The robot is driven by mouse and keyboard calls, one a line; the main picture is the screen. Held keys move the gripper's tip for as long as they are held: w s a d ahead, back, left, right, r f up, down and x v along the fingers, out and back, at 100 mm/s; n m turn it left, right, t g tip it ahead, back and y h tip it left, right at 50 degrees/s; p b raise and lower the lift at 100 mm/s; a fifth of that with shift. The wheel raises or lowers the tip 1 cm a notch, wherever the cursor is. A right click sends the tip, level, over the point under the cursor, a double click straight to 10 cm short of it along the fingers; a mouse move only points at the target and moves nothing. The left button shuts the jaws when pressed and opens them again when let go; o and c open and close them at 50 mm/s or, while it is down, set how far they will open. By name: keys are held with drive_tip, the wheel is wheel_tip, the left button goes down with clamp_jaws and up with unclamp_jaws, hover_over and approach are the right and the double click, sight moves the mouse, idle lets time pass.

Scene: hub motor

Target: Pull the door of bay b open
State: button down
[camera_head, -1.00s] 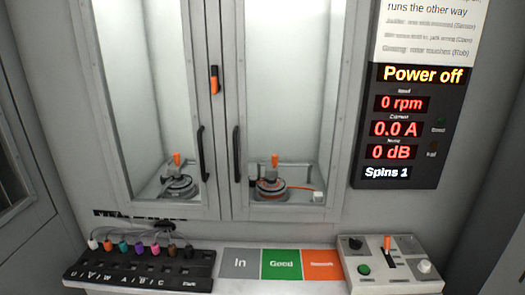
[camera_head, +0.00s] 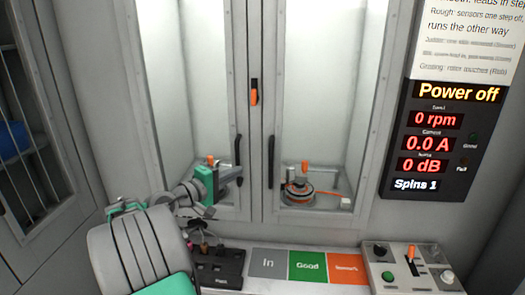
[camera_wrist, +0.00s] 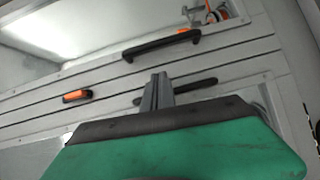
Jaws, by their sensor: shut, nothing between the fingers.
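Two glass-fronted cabinet doors stand shut side by side, a left door (camera_head: 190,90) and a right door (camera_head: 322,90). No bay letter is readable. The left door's black handle (camera_head: 239,158) and the right door's black handle (camera_head: 271,162) flank the centre seam. My gripper (camera_head: 236,176) is shut and empty, at the lower part of the left handle. In the wrist view, my fingertips (camera_wrist: 158,84) overlap the left door's handle (camera_wrist: 196,86) and hide part of it; contact cannot be told. The right door's handle (camera_wrist: 160,45) lies beyond.
An orange-and-black latch (camera_head: 254,92) sits on the centre seam. An orange-ringed motor (camera_head: 300,191) is behind the right door. Below are In, Good and orange pads (camera_head: 308,265), a control box (camera_head: 410,268) and a lead rack (camera_head: 222,266), partly hidden by my arm.

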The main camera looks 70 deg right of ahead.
drive_tip(key=shift+g, duration=0.5)
drive_tip(key=p+x, duration=0.1)
drive_tip(key=x, duration=0.2)
drive_tip(key=r+p+x, duration=0.1)
drive_tip(key=x, duration=0.3)
drive_tip(key=s+p+x, duration=0.1)
drive_tip(key=x, duration=0.3)
drive_tip(key=shift+a+r, duration=0.25)
drive_tip(key=shift+r, duration=0.1)
drive_tip(key=shift+w+a, duration=0.1)
